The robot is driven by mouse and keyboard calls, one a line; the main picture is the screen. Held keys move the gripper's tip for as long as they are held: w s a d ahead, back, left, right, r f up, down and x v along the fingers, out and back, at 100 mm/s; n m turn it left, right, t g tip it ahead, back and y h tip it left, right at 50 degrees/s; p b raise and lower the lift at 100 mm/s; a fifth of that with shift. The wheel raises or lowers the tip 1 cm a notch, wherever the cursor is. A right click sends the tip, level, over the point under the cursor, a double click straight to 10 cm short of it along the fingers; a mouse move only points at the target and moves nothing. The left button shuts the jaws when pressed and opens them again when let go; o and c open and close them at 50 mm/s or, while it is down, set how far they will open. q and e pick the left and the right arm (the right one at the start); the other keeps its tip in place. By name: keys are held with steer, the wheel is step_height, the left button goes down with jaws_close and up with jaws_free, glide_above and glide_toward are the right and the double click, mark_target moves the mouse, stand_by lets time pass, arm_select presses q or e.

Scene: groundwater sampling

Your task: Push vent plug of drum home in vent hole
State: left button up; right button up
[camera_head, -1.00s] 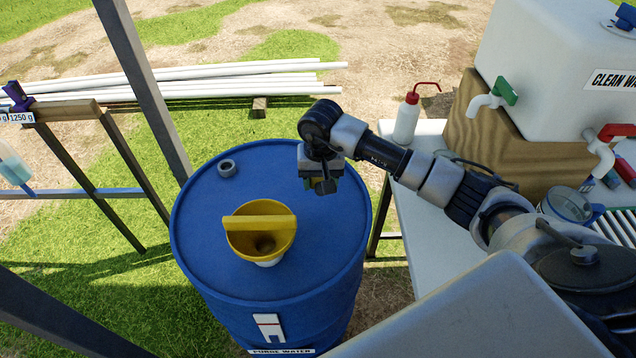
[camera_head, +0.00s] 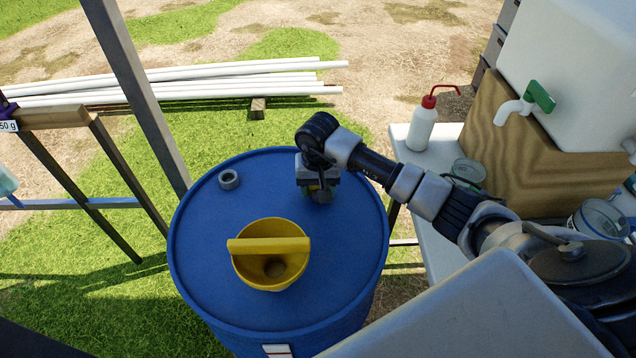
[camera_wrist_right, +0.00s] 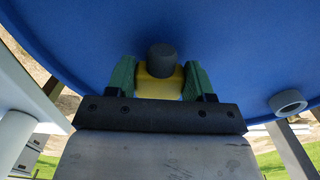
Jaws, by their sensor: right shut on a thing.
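The blue drum (camera_head: 205,235) stands upright in front of me. My right gripper (camera_head: 318,193) points down at the right part of its lid. In the right wrist view my right gripper (camera_wrist_right: 160,82) has green fingers shut on a yellow piece with a dark grey round end, which looks like the vent plug (camera_wrist_right: 160,88). The drum lid (camera_wrist_right: 235,50) fills the background there. The vent hole is not visible under the gripper, and I cannot tell how deep the plug sits. My left gripper is not in view.
A yellow funnel (camera_head: 270,283) stands on the lid close to my right gripper. A grey ring (camera_head: 229,180) sits at the lid's back left. Right of the drum, a table (camera_head: 422,165) carries a red-topped wash bottle (camera_head: 421,128) and a wooden block (camera_head: 555,150) under a white tank.

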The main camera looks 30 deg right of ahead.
steer(key=shift+f, duration=0.45)
arm_select(q)
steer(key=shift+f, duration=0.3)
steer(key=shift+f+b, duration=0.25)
steer(key=shift+b, duration=0.2)
arm_select(e)
steer(key=shift+f, duration=0.25)
steer(key=o, duration=1)
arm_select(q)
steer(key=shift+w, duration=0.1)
arm_select(e)
steer(key=shift+r, duration=0.1)
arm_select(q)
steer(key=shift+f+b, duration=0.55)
arm_select(e)
step_height(320, 180, up, 11)
steer(key=shift+f, duration=0.15)
